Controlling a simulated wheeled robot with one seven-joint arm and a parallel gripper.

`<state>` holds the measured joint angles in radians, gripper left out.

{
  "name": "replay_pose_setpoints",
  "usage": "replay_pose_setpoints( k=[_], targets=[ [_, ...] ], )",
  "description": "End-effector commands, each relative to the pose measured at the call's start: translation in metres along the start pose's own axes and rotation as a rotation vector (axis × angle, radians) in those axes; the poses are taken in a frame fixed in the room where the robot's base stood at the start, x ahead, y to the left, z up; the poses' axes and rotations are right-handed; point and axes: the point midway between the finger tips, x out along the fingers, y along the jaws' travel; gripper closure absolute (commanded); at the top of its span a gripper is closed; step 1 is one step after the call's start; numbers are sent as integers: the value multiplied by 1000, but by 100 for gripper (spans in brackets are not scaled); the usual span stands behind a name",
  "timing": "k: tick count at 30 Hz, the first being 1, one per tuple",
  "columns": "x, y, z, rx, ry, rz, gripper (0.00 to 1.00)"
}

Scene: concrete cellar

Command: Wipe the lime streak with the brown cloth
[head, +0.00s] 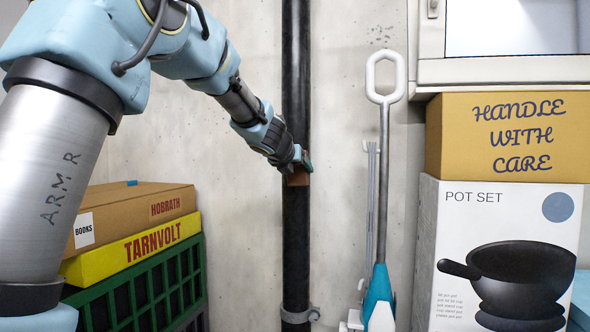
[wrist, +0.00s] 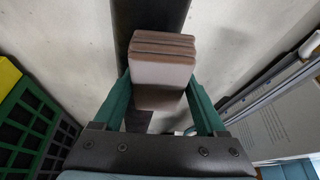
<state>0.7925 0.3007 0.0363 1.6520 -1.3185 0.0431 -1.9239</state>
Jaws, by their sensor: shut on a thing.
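The brown cloth (wrist: 162,72) is a folded, layered pad held between the two green fingers of my gripper (wrist: 160,95) in the wrist view. In the head view my gripper (head: 302,165) is at the black vertical pipe (head: 296,75), with the cloth (head: 298,177) in front of the pipe at mid height. The cloth looks close against the pipe, but I cannot tell whether it touches. No lime streak shows in either view; the cloth and gripper hide part of the pipe.
Left of the pipe, a brown box (head: 130,212) and a yellow box (head: 135,248) lie on a green crate (head: 150,290). Right of it stand a long-handled tool (head: 383,190) and stacked cartons (head: 505,137). A clamp (head: 300,315) rings the pipe low down.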

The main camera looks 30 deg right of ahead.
Motion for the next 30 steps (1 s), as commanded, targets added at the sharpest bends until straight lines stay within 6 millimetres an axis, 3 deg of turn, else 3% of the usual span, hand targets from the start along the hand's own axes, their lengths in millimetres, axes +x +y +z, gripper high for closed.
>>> replay_pose_setpoints(
  k=[16, 30],
  targets=[
    [-48, 3, -19, -1, -3, 5, 96],
    [-54, 3, -21, -1, -2, 6, 96]
  ],
)
